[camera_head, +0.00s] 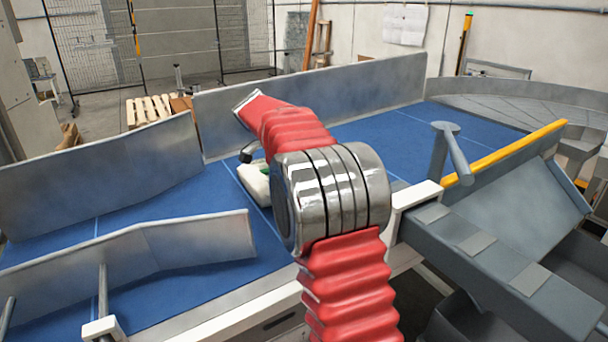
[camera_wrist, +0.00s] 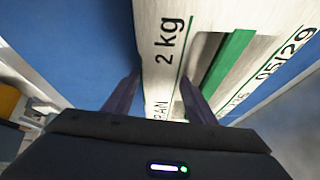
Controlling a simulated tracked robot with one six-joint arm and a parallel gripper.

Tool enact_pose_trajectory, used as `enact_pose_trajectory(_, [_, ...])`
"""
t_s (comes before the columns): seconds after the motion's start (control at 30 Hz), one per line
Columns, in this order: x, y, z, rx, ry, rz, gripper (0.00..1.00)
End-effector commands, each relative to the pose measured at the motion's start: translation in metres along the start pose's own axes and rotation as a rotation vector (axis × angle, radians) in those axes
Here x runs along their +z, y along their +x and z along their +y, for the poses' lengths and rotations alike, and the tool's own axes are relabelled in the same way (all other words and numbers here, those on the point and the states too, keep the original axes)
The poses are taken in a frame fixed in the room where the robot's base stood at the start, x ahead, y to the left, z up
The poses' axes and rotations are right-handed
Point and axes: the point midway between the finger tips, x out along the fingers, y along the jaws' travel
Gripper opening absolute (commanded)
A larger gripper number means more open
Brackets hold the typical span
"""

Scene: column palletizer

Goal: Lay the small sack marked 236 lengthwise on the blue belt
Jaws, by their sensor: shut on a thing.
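In the wrist view my gripper (camera_wrist: 161,86) has its two dark fingers against a pale sack (camera_wrist: 202,25) and is shut on it. In the head view a small part of the pale sack (camera_head: 256,183) shows left of my arm's metal joint, over the blue belt (camera_head: 180,210). My arm hides the rest of the sack and most of the gripper. I cannot tell whether the sack touches the belt.
Grey metal side walls (camera_head: 320,95) border the belt at the back and left. A grey guide plate (camera_head: 190,243) stands across its near left part. A grey post with a bar (camera_head: 446,150) and a yellow-edged chute (camera_head: 510,195) are at right. Blue belt right of my arm is clear.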

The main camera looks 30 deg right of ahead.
Motion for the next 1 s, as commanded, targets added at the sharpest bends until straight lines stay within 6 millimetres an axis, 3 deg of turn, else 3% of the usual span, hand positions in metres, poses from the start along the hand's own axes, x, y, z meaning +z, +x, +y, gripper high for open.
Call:
enact_pose_trajectory(0.03, [0.009, 0.003, 0.004, 0.012, -0.008, -0.009, 0.15])
enact_pose_trajectory(0.6, [0.027, -0.008, 0.014, 0.012, -0.009, -0.009, 0.15])
enact_pose_trajectory(0.97, [0.030, -0.009, 0.015, 0.013, -0.008, -0.009, 0.15])
enact_pose_trajectory(1.0, [0.030, -0.009, 0.015, 0.013, -0.008, -0.009, 0.54])
